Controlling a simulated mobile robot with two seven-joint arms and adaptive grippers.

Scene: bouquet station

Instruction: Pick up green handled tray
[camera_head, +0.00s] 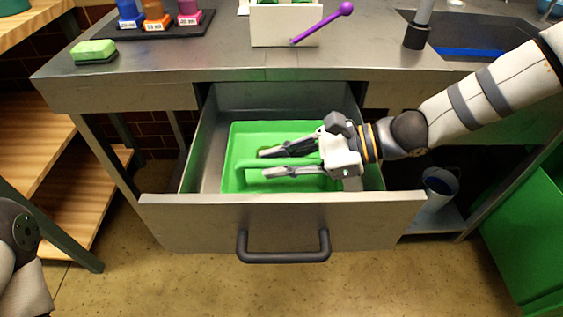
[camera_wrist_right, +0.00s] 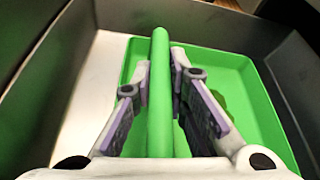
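The green handled tray (camera_head: 236,150) lies in the open drawer, and its raised green handle (camera_head: 250,168) runs across it. My right gripper (camera_head: 265,162) reaches in from the right with one finger on each side of the handle. In the right wrist view the handle (camera_wrist_right: 159,110) runs between the two fingertips (camera_wrist_right: 160,72). Both pads lie close against it, so the gripper appears shut on it. The tray floor (camera_wrist_right: 240,75) shows beside the right finger, with a small darker green thing partly hidden there. My left gripper is not in view; only part of my left arm shows.
The drawer front (camera_head: 180,220) with its dark pull (camera_head: 283,257) stands out from the grey workbench (camera_head: 160,70). Drawer walls surround the tray closely. A white box (camera_head: 270,28) with a purple spoon-like tool (camera_head: 320,24) and a green sponge (camera_head: 93,49) are on the bench.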

